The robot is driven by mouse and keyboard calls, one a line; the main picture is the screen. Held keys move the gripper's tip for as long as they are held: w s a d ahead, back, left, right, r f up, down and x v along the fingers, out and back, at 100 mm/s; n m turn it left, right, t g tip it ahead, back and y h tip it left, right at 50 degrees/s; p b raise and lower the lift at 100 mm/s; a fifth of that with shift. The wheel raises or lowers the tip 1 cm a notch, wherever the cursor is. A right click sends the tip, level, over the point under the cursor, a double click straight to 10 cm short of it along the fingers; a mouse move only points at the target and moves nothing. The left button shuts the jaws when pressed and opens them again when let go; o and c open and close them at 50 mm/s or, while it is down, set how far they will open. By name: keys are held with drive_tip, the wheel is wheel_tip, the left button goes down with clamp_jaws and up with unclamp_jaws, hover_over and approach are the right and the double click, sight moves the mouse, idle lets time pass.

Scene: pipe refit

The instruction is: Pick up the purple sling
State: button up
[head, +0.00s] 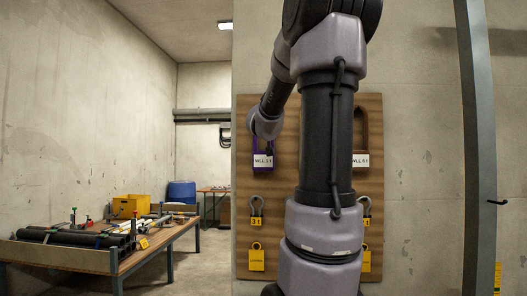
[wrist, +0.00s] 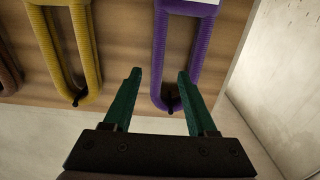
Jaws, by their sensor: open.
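The purple sling (wrist: 160,45) hangs as a long ribbed loop on the wooden board, upper middle of the wrist view, its lower bend by a small dark peg. In the head view the purple sling (head: 256,147) shows beside my arm, partly covered, with a white WLL label. My gripper (wrist: 159,75) is open and empty. In the wrist view its green fingers lie one on each side of the sling's left strand, the right finger over the gap between the strands. I cannot tell how far the fingertips are from the sling.
A yellow sling (wrist: 88,50) hangs left of the purple one. A brown sling (head: 375,135), shackles (head: 257,204) and yellow tags (head: 257,258) are on the wooden board (head: 243,110). A grey post (head: 478,150) stands at right. A cluttered workbench (head: 120,265) stands at left.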

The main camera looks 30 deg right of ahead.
drive_tip(key=shift+x, duration=4.7)
drive_tip(key=shift+s+d+r, duration=0.1)
drive_tip(key=shift+d+r, duration=0.05)
drive_tip(key=shift+d, duration=0.05)
clamp_jaws()
